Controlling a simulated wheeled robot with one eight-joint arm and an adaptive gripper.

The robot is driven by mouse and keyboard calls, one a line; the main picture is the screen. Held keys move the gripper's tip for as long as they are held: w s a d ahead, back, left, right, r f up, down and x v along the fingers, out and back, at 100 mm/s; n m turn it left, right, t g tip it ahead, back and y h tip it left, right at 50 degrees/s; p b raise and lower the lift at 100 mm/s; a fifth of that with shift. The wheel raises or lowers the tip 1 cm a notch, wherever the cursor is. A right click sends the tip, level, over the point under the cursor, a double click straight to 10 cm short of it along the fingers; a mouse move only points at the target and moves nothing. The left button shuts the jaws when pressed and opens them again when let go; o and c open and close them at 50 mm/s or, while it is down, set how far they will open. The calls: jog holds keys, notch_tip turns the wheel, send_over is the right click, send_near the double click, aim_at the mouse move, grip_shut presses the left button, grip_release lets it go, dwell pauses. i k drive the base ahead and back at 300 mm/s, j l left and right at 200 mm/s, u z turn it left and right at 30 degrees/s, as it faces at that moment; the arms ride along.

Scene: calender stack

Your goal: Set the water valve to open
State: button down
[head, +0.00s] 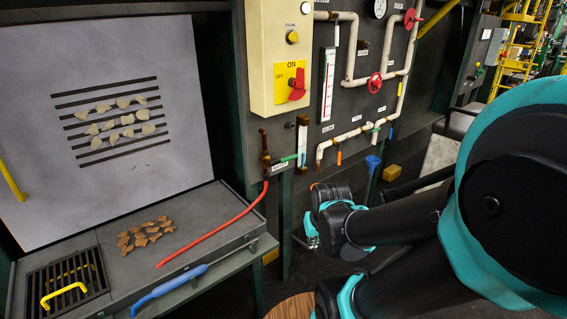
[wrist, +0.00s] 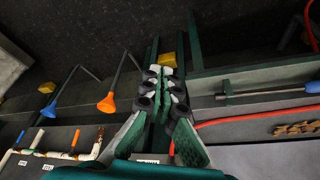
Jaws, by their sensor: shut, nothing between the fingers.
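White pipework (head: 350,75) on the dark wall panel carries several valves. There is a red round handwheel (head: 375,83), a red lever (head: 411,18) at the top, an orange handle (head: 339,157), a blue handle (head: 390,134) and a green handle (head: 288,158). The small labels cannot be read, so I cannot tell which is the water valve. My gripper (head: 311,234) is below the pipework, apart from every valve. In the wrist view my gripper (wrist: 161,92) is shut and empty.
A cream switch box (head: 268,50) with a red knob (head: 297,84) hangs left of the pipes. A bench (head: 120,262) with a red hose (head: 215,229) and a blue-handled tool (head: 165,291) is at left. A blue funnel (head: 373,162) hangs below the pipes.

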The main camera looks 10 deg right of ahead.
aim_at(272, 164)
jog(key=i+l, duration=0.15)
jog(key=l, duration=0.2)
jog(key=i+l, duration=0.1)
jog(key=l, duration=0.3)
jog(key=i+l, duration=0.15)
jog(key=l, duration=0.2)
jog(key=i+l, duration=0.15)
jog(key=l, duration=0.25)
jog(key=i+l, duration=0.15)
jog(key=l, duration=0.2)
